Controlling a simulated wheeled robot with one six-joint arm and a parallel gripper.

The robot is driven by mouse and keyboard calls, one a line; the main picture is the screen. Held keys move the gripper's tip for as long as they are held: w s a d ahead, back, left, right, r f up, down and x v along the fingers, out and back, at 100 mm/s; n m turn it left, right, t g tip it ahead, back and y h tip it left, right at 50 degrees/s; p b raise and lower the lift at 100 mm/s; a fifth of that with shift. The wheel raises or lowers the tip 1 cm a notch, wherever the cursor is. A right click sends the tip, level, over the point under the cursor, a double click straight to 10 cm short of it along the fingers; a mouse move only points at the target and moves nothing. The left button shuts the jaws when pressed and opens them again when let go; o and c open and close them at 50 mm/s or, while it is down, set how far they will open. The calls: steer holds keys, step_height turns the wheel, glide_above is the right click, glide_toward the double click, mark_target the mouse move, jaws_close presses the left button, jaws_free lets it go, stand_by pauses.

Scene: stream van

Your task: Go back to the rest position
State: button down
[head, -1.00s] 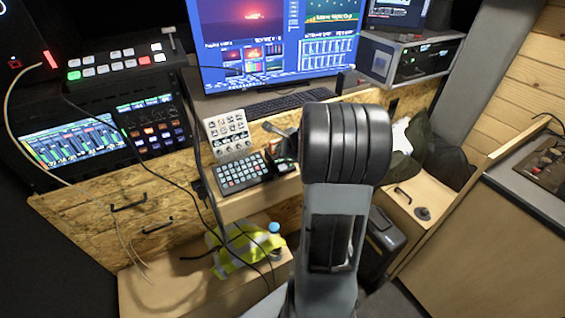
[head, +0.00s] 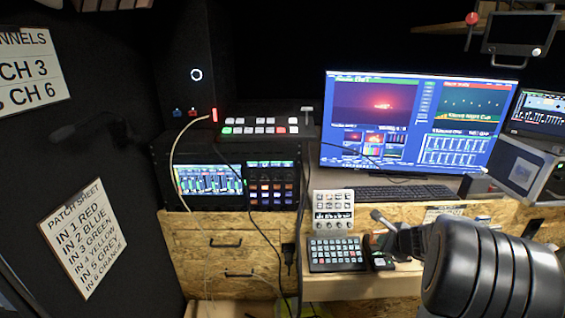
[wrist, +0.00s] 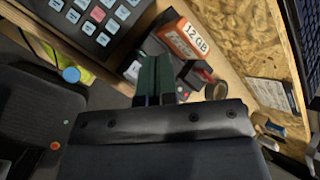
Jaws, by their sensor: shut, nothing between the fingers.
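My gripper (wrist: 154,80) shows in the wrist view as two dark green fingers side by side, closed against each other with nothing between them. They point at the shelf edge, near an orange-and-white box marked "12 GB" (wrist: 188,40) and a button pad (wrist: 95,20). I cannot tell whether the fingertips touch anything. In the head view my black, ribbed arm link fills the lower right and hides part of the desk. The gripper end lies beyond it, near the keypad (head: 337,254), and its fingers are not clear there.
A large monitor (head: 400,118) and a keyboard (head: 398,193) stand behind the arm. A white knob panel (head: 333,210) is beside the keypad. A rack with lit screens (head: 208,181) and a switcher (head: 262,126) are to the left. A patch sheet (head: 84,238) hangs on the dark wall.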

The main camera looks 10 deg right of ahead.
steer(key=s+a+n, duration=0.1)
steer(key=s+a+f+n+g+y, duration=0.1)
steer(key=n, duration=0.1)
steer(key=s+a+f+n, duration=0.1)
steer(key=shift+n+g, duration=0.3)
steer(key=shift+g, duration=0.1)
steer(key=s+a+r+n+g+p, duration=0.1)
steer(key=s+a+r+n, duration=0.3)
steer(key=s+a+n, duration=0.1)
steer(key=s+a+r+n+g+h+p, duration=0.1)
steer(key=s+a+r+n, duration=0.3)
steer(key=a+n, duration=0.4)
steer(key=s+a+r+n+g+p, duration=0.1)
steer(key=s+a+r+n+p, duration=0.2)
steer(key=a+n, duration=0.4)
steer(key=s+r+n, duration=0.1)
steer(key=s, duration=0.1)
steer(key=shift+s+g+h, duration=0.3)
steer(key=shift+s+g, duration=0.05)
steer(key=shift+g, duration=0.05)
